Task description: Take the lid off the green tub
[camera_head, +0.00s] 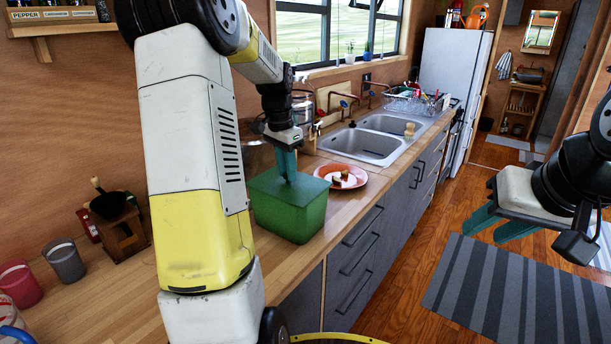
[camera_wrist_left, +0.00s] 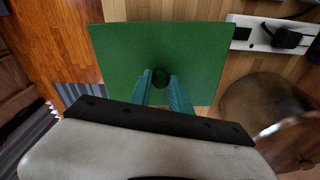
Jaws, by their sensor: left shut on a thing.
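The green tub (camera_head: 289,218) stands upright on the wooden counter, with its flat green lid (camera_head: 313,187) resting on top. In the left wrist view the lid (camera_wrist_left: 125,52) fills the middle, with a dark round knob (camera_wrist_left: 160,77) near its centre. My left gripper (camera_head: 288,178) points down onto the lid from above. In the left wrist view its teal fingers (camera_wrist_left: 160,88) are closed on the two sides of the knob. My right gripper (camera_head: 497,226) is over the floor at the right, away from the tub, its two teal fingers apart and empty.
An orange plate (camera_head: 357,183) with food stands right beside the tub. Beyond are a double sink (camera_head: 360,143) and a dish rack (camera_head: 412,104). The counter's front left is mostly clear.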

